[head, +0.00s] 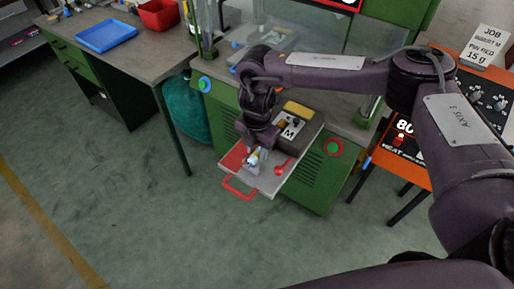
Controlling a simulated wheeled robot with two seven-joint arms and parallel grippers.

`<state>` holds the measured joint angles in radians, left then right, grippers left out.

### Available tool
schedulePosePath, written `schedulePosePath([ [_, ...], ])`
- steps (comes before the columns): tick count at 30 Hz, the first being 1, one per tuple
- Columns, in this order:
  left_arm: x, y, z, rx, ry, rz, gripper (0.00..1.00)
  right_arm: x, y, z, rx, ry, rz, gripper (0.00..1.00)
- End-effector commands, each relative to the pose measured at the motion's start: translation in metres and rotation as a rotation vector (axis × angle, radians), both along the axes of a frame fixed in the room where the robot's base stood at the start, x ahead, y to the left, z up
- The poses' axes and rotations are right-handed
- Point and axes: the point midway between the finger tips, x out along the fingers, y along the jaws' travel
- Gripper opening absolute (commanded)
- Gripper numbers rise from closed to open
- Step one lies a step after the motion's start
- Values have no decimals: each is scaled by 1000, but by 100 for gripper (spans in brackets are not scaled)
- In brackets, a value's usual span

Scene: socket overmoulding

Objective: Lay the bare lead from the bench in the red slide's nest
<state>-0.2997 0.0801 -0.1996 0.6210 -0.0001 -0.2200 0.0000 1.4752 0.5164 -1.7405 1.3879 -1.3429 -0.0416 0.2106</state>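The red slide (234,158) is drawn out from the green machine, with a red loop handle (238,190) at its front and a pale grey plate (268,184) beside the red part. My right gripper (254,161) points down over the slide, low and close to the plate. A small pale and blue thing (253,156) shows at its fingertips; I cannot tell whether it is the bare lead or whether the fingers are shut on it. The nest is mostly hidden by my gripper. No lead is recognisable on the bench (150,50). My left gripper is not in view.
A dark block marked M (290,131) and a red lever (284,166) sit right of my gripper. A blue tray (106,36) and a red bin (158,14) stand on the bench. An orange heat unit (405,160) stands at the right. Floor before the slide is clear.

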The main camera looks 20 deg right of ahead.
Motion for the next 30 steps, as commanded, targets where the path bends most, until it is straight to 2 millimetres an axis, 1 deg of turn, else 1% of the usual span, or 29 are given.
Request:
schedulePosePath([
  [1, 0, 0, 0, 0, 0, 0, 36, 0, 0, 0, 0, 0, 0, 36],
  [3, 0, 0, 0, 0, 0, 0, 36, 0, 0, 0, 0, 0, 0, 46],
  [4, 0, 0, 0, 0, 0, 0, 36, 0, 0, 0, 0, 0, 0, 47],
  [11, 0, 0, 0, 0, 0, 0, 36, 0, 0, 0, 0, 0, 0, 47],
  [14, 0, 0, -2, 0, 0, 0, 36, 1, 0, 5, 1, -1, 0, 47],
  [17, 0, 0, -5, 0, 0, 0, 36, 1, 0, 17, 1, -2, 0, 47],
  [21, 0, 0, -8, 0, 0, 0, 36, 1, 0, 43, 1, -4, 1, 47],
  [23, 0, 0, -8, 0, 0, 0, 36, 1, 0, 53, 0, -4, 1, 47],
  [24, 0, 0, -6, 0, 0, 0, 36, 1, 0, 61, 0, -5, 1, 47],
  [27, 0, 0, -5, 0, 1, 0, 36, 1, 0, 72, 0, -3, 1, 47],
  [30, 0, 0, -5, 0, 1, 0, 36, 0, 0, 77, 0, -1, 1, 47],
])
